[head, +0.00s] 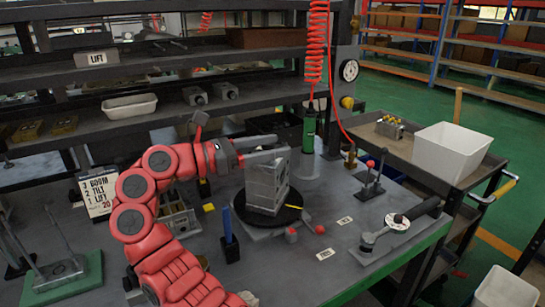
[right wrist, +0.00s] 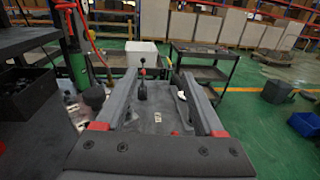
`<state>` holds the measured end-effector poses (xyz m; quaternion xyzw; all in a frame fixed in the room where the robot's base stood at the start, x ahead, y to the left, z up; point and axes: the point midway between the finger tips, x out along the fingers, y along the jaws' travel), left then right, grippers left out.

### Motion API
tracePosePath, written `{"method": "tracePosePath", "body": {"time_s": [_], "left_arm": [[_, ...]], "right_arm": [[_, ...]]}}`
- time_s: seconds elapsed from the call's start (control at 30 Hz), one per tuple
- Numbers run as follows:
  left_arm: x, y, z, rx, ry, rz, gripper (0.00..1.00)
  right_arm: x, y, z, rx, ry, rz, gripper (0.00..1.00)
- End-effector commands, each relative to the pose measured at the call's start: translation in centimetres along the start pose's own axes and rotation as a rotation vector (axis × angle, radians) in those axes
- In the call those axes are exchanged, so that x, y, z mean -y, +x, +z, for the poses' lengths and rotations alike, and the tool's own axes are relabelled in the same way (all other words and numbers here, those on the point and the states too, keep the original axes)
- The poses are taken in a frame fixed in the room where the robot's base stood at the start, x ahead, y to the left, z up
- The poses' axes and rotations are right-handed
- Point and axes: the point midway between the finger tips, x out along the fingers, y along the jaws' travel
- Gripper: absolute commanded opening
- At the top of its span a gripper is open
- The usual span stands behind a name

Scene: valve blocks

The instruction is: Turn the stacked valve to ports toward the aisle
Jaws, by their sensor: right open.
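A grey metal valve block stack (head: 266,186) stands upright on a round black turntable (head: 290,212) in the middle of the bench in the head view. My right gripper (head: 279,147) reaches in from the left at the top of the stack. Its fingers lie level, close to the stack's upper edge. I cannot tell whether they touch it. In the right wrist view the gripper (right wrist: 158,76) is open, with bench surface showing between the fingers and no block clearly held. The ports' direction is hard to make out. My left gripper is not in view.
A blue upright post (head: 229,238) and a small red knob (head: 320,229) stand near the turntable. A green cylinder (head: 309,132) stands behind it. A white bin (head: 452,153) sits on the cart beyond.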

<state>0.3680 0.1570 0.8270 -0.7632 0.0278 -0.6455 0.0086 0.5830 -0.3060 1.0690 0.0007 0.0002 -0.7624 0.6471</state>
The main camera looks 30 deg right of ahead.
Motion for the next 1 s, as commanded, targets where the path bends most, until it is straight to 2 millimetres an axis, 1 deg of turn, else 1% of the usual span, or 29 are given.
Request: {"method": "tracePosePath", "body": {"time_s": [0.1,0.2,0.37,0.5,1.0], "left_arm": [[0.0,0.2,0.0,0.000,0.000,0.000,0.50],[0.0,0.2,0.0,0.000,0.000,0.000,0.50],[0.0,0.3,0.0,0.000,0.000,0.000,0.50],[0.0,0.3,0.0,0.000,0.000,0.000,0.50],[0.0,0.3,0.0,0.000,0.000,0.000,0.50]], "right_arm": [[2.2,-0.7,0.0,-0.003,-0.001,0.001,0.70],[3.8,-1.2,0.2,-0.003,-0.001,-0.001,0.70],[5.3,-1.7,0.4,-0.001,-0.001,-0.001,0.70],[5.6,-1.8,0.5,0.001,-0.003,-0.001,0.70],[5.7,-1.8,0.3,0.005,-0.008,-0.007,0.70]]}}
